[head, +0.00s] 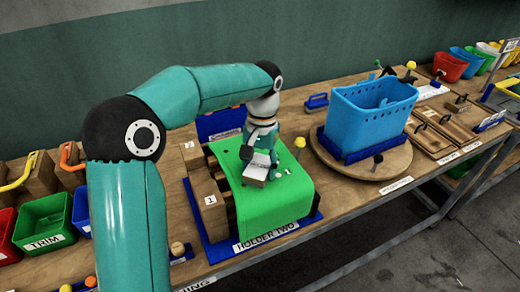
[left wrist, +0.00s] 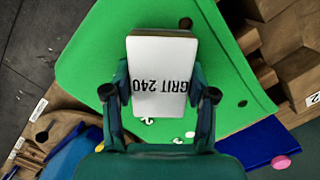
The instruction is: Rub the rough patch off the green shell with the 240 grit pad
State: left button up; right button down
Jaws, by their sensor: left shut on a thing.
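The green shell (head: 285,206) lies draped over the holder labelled HOLDER TWO (head: 221,252), and fills much of the left wrist view (left wrist: 93,66). My left gripper (head: 257,160) is above the shell, shut on the 240 grit pad (head: 256,172). In the left wrist view the pad (left wrist: 162,72) is a pale block marked GRIT 240, between the two fingers. The pad is at or just over the shell's top; I cannot tell if it touches. Small white specks (head: 287,172) show on the shell beside the pad; the pad may hide more. My right gripper is not in view.
Wooden blocks (head: 210,205) stand at the shell's left side. A yellow-topped knob (head: 300,143) rises behind the shell. A blue perforated bin (head: 372,118) stands on a round wooden turntable (head: 393,162) to the right. Green and red bins are at the far left.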

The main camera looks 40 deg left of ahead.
aim_at(262, 170)
pick_arm(q)
jog(key=shift+s+d+f, duration=0.1)
jog(key=shift+s+d, duration=0.25)
jog(key=shift+d, duration=0.45)
notch_tip(262, 170, up, 3)
jog(key=shift+f+p, duration=0.1)
jog(key=shift+p, duration=0.85)
notch_tip(262, 170, up, 5)
jog(key=p, duration=0.5)
jog(key=shift+a+r, duration=0.1)
jog(key=shift+r, duration=0.1)
